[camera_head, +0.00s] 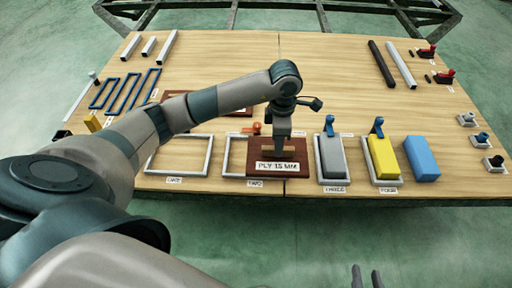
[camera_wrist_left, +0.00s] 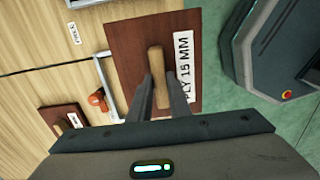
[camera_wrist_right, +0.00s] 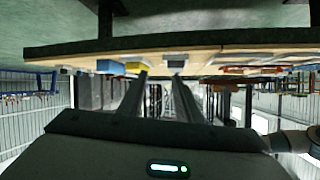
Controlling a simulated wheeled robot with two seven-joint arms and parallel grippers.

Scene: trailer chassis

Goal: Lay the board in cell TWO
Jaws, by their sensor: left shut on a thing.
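The dark brown board (camera_head: 296,148), labelled PLY 15 MM, has a wooden bar handle. It also shows in the left wrist view (camera_wrist_left: 128,50). My left gripper (camera_head: 282,150) is shut on the handle (camera_wrist_left: 156,62) from above. The board covers the right part of cell TWO (camera_head: 230,150), a light grey frame, and sticks out past its right side toward cell THREE. I cannot tell whether the board is raised or touches the frame. The left part of the cell is bare. My right gripper (camera_wrist_right: 163,82) is open and empty, low in front of the table.
Cell ONE (camera_head: 150,160) is an empty frame on the left. Cell THREE (camera_head: 333,183) holds a grey block, and cell FOUR (camera_head: 386,184) a yellow one. A blue block (camera_head: 421,158) stands further right. Another brown board (camera_head: 180,107) lies behind my left arm. An orange clamp (camera_head: 254,128) is beside cell TWO.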

